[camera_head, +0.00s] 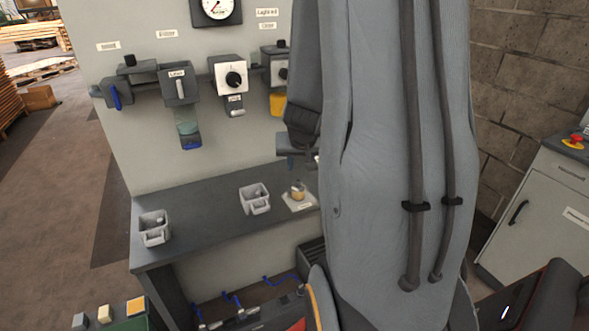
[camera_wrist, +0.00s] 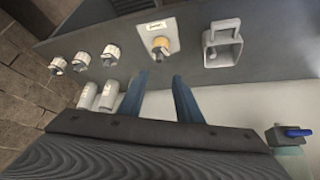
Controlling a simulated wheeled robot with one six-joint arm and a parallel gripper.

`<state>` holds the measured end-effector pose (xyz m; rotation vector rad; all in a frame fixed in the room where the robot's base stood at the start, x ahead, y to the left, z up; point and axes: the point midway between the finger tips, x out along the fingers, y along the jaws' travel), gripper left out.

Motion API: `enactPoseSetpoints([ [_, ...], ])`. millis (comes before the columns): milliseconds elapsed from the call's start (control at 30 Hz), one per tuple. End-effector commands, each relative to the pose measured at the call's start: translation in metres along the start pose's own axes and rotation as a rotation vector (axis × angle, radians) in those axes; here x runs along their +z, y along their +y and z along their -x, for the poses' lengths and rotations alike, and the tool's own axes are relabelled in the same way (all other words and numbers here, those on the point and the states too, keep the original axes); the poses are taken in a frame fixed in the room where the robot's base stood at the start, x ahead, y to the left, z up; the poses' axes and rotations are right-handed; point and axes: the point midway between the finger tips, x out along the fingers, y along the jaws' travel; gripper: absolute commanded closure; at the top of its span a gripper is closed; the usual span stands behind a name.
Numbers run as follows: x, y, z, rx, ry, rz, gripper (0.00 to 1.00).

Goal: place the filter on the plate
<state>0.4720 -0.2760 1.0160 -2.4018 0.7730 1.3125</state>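A light square plate (camera_head: 300,203) with a label lies at the right of the grey bench, partly beside my arm. It also shows at the top of the wrist view (camera_wrist: 156,26). A small part with an orange-yellow band, seemingly the filter (camera_head: 298,190), stands on the plate; the wrist view shows it too (camera_wrist: 160,46). My gripper (camera_wrist: 161,84) is open, with its two blue fingers apart and nothing between them. In the wrist view the part appears beyond the fingertips, apart from them. My arm hides much of the gripper in the head view.
Two grey open holders stand on the bench (camera_head: 190,209), one left (camera_head: 153,228), one nearer the plate (camera_head: 255,199). Valve units with a blue-ended bowl (camera_head: 188,133) and a yellow bowl (camera_head: 277,103) hang above. The bench between the holders is clear. White cylinders (camera_wrist: 88,96) show left in the wrist view.

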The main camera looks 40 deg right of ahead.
Motion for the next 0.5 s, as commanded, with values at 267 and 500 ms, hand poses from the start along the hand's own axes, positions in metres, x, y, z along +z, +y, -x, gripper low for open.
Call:
enactPoseSetpoints([
  [267,0.067,-0.109,0.053,-0.173,-0.143,0.216,0.68],
  [500,0.165,-0.164,0.121,-0.241,-0.331,0.484,0.68],
])
